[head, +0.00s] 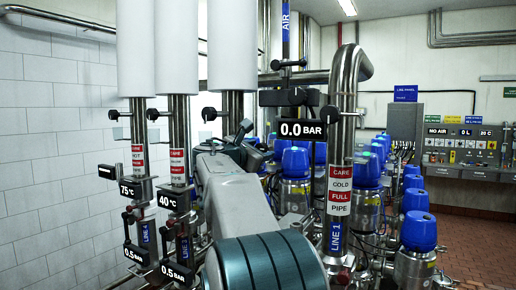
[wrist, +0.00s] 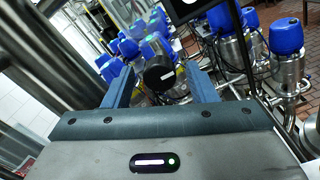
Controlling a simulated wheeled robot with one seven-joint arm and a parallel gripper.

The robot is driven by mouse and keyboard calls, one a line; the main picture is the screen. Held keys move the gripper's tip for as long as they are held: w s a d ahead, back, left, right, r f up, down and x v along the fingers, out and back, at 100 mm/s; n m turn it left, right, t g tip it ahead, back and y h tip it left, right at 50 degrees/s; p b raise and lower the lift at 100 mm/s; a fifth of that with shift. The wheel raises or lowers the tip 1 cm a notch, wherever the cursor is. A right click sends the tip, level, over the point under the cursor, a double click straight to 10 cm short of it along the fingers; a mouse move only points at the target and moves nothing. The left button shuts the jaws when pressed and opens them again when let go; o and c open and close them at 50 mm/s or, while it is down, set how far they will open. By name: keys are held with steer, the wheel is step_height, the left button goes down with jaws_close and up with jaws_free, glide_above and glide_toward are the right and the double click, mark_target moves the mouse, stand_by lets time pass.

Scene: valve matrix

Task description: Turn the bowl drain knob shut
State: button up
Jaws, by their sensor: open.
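In the wrist view, a round black knob (wrist: 158,74) with a short white mark on its face shows between the two fingers of my gripper (wrist: 160,68). The fingers are apart, one on each side of the knob. I cannot tell how deep the knob sits between them, and no contact shows. No label shows on this knob, so I cannot confirm that it is the bowl drain knob. In the head view, my arm covers much of the middle, and I cannot clearly make out my fingers or this knob there.
A vertical pipe with a red and white label (head: 339,190) stands right of my arm. Labelled pipes (head: 179,150) stand to its left. Several blue-capped valves (head: 419,231) fill the right and back. A control panel (head: 461,143) is on the far right. Brick floor (head: 470,235) shows at right.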

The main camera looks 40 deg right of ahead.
steer(key=c, duration=1)
steer(key=shift+f+m+b, duration=0.15)
steer(key=shift+m+b, duration=0.25)
steer(key=shift+b, duration=0.1)
steer(key=shift+m+b, duration=5.25)
steer(key=shift+m, duration=3.25)
